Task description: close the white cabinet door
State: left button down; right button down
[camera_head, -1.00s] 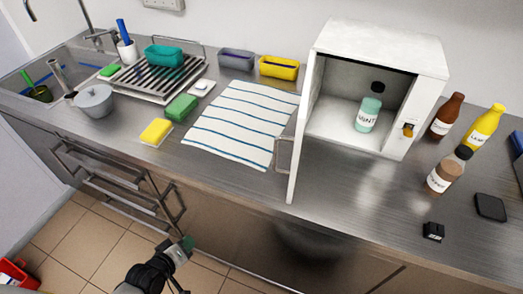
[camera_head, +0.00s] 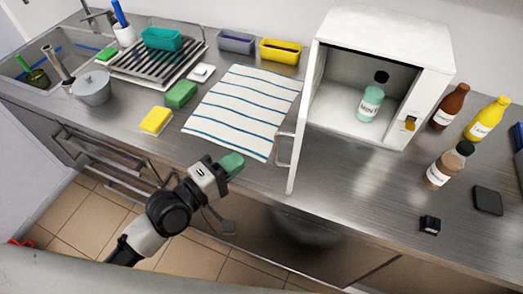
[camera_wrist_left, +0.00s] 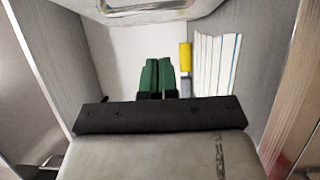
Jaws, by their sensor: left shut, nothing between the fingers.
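The white cabinet (camera_head: 385,38) stands on the steel counter. Its door (camera_head: 299,140) is swung wide open at the left side, seen nearly edge-on, with a metal handle (camera_head: 283,150) on its outer face. A mint-green bottle (camera_head: 369,106) with a black cap stands inside. My left gripper (camera_head: 231,165) is shut and empty, with green fingertips. It is over the counter's front edge, left of the door handle and apart from it. The shut green fingers (camera_wrist_left: 157,76) also show in the left wrist view. My right gripper is not in view.
A striped towel (camera_head: 243,108) lies left of the door. A yellow sponge (camera_head: 156,120) and a green sponge (camera_head: 181,94) lie farther left. Brown (camera_head: 449,107) and yellow (camera_head: 487,118) bottles stand right of the cabinet. The counter just before the cabinet is clear.

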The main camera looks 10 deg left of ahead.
pick_arm(q)
jog(key=w+d+p, duration=0.2)
jog(key=d, duration=0.3)
jog(key=shift+w+d, duration=0.2)
jog(key=shift+d, duration=0.15)
